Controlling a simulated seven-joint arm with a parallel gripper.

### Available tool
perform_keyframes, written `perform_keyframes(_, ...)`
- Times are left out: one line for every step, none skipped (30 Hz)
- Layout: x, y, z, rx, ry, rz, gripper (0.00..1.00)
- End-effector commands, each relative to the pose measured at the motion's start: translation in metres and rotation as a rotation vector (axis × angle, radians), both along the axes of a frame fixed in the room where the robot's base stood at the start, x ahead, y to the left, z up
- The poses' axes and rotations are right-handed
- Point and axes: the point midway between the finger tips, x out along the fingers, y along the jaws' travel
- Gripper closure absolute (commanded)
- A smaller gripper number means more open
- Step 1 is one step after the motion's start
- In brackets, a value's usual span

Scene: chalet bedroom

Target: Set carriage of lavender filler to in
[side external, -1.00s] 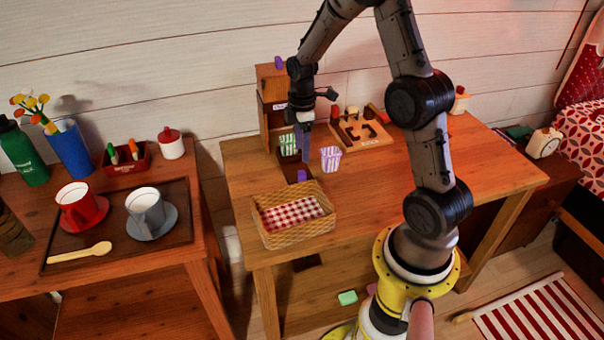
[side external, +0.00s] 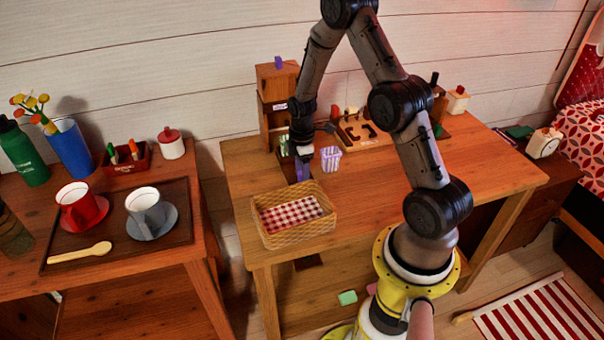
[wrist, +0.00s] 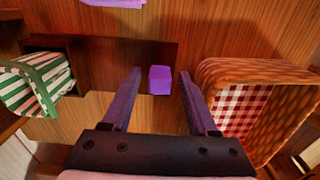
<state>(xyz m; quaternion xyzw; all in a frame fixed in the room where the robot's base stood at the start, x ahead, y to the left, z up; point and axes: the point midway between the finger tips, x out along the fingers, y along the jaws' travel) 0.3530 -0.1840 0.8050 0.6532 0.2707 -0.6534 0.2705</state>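The lavender filler is a wooden tower (side external: 275,85) with a purple piece on top, at the back left of the table. Its dark carriage board (wrist: 110,62) reaches out from the base, with a purple knob (wrist: 160,80) at its outer end. A green-striped cup (wrist: 30,88) stands at the board's inner part; it is partly hidden in the side view. My gripper (wrist: 160,75) is open and empty, pointing down, with one finger on each side of the knob and a gap at both.
A wicker basket (side external: 325,228) with a red-checked cloth is close beside my gripper. A purple-striped cup (side external: 331,159) stands on its other side. A wooden tray (side external: 362,138) with cut-outs is behind.

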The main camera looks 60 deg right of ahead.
Motion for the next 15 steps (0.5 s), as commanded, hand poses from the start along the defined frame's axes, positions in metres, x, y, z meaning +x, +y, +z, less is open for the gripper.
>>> perform_keyframes(0.0001, -0.0001, 0.0002, 0.000, 0.000, 0.000, 0.52)
perform_keyframes(0.0001, -0.0001, 0.0002, 0.000, 0.000, 0.000, 0.57)
perform_keyframes(0.0001, -0.0001, 0.0003, 0.000, 0.000, 0.000, 0.65)
perform_keyframes(0.0001, -0.0001, 0.0003, 0.000, 0.000, 0.000, 0.70)
perform_keyframes(0.0002, -0.0001, 0.0004, 0.000, 0.000, 0.000, 0.75)
perform_keyframes(0.0001, -0.0001, 0.0004, 0.000, 0.000, 0.000, 0.82)
perform_keyframes(0.0001, -0.0001, 0.0004, 0.000, 0.000, 0.000, 0.88)
perform_keyframes(0.0001, 0.0000, 0.0004, 0.000, 0.000, 0.000, 0.93)
perform_keyframes(0.0001, 0.0000, 0.0004, 0.000, 0.000, 0.000, 1.00)
perform_keyframes(0.0001, 0.0000, 0.0005, 0.000, 0.000, 0.000, 1.00)
perform_keyframes(0.0001, 0.0000, 0.0005, 0.000, 0.000, 0.000, 1.00)
perform_keyframes(0.0001, 0.0000, 0.0005, 0.000, 0.000, 0.000, 1.00)
perform_keyframes(0.0001, 0.0000, 0.0005, 0.000, 0.000, 0.000, 1.00)
perform_keyframes(0.0001, 0.0000, 0.0006, 0.000, 0.000, 0.000, 1.00)
perform_keyframes(0.0001, 0.0000, 0.0006, 0.000, 0.000, 0.000, 1.00)
